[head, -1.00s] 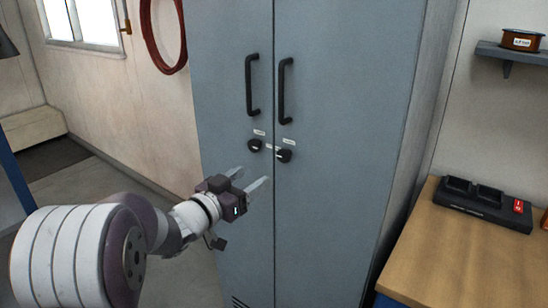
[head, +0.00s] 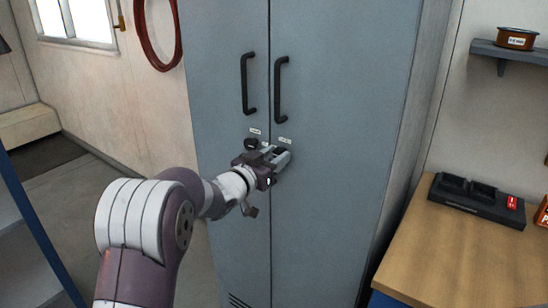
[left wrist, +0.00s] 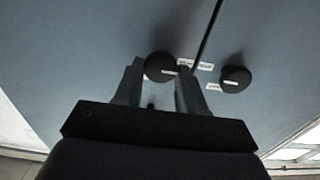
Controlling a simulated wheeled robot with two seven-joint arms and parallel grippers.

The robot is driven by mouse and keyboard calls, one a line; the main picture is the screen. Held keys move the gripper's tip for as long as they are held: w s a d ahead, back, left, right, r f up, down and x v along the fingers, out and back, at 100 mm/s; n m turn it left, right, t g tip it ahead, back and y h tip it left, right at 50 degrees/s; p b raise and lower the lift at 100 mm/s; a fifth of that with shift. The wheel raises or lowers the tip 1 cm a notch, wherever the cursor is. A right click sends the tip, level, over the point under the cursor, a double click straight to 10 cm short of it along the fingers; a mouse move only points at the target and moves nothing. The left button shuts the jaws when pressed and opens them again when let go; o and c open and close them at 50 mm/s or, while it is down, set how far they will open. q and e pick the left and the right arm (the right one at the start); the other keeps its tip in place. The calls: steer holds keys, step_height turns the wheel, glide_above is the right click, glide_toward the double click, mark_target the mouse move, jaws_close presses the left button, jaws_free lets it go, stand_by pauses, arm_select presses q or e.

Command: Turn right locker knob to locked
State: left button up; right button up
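The right locker knob (left wrist: 160,66) is a round black knob with a pale mark, on the grey locker's right door (head: 340,110). In the head view it is mostly hidden by my left gripper (head: 277,155). In the left wrist view the knob shows between the tips of the two fingers, which stand apart on either side of it. I cannot tell whether they touch it. The left locker knob (head: 252,143) is black too, beside my gripper and free of it; it also shows in the left wrist view (left wrist: 235,78). My right gripper is out of view.
Two black door handles (head: 281,90) rise above the knobs, with small white labels between. A wooden bench (head: 450,245) with a black charger-like box (head: 477,198) stands at the right. A red hose (head: 160,45) hangs on the left wall.

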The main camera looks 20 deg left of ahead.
arm_select(q)
steer(key=c, duration=0.3)
steer(key=shift+c, duration=0.2)
steer(key=shift+s+d+f+m+b, duration=0.1)
steer(key=shift+f+m+b, duration=0.05)
steer(key=shift+m+b, duration=3.8)
steer(key=shift+d+f+m+b, duration=0.1)
steer(key=shift+m+b, duration=2.6)
steer(key=shift+m, duration=2.35)
steer(key=o, duration=1)
